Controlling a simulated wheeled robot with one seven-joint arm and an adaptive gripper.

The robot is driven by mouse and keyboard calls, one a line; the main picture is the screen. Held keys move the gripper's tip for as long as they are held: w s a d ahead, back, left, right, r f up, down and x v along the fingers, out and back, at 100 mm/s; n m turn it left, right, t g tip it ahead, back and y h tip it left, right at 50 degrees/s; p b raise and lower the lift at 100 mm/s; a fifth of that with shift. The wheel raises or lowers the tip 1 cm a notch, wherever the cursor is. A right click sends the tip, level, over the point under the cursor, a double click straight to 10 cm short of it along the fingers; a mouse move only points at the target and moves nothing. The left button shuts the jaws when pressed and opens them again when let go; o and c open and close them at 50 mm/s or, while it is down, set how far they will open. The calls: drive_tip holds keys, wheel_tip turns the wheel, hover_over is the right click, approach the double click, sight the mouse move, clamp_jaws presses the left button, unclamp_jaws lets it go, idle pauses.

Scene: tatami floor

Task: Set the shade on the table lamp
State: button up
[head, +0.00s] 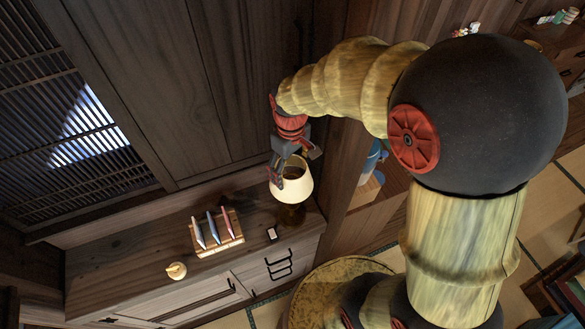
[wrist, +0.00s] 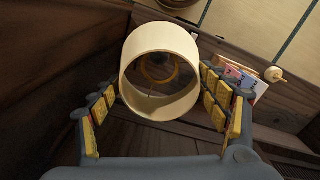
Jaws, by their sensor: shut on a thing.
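The cream lamp shade (head: 295,190) is a short, open-ended drum. My gripper (head: 293,163) is shut on it from above, with a finger at either side of its rim. In the wrist view, my gripper (wrist: 158,88) has its yellow-padded fingers on both sides of the shade (wrist: 162,106), and a yellowish ring shows inside it. The dark brown lamp base (head: 291,215) stands on the cabinet top near its right end, directly below the shade in the head view. The shade hides its upper part, and I cannot tell whether the two touch.
On the wooden cabinet (head: 130,268), a rack (head: 222,244) holds several thin books left of the lamp. A small pale card (head: 271,234) lies between them; a cream knobbed object (head: 176,270) stands farther left. A wooden wall is behind, a post (head: 347,190) at right.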

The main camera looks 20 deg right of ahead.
wheel_tip(320, 180, down, 3)
drive_tip(key=shift+b, duration=0.9)
drive_tip(key=shift+d+f, duration=0.1)
drive_tip(key=shift+f, duration=0.2)
drive_tip(key=shift+f+b, duration=3.05)
drive_tip(key=shift+f, duration=1.25)
idle(2.3)
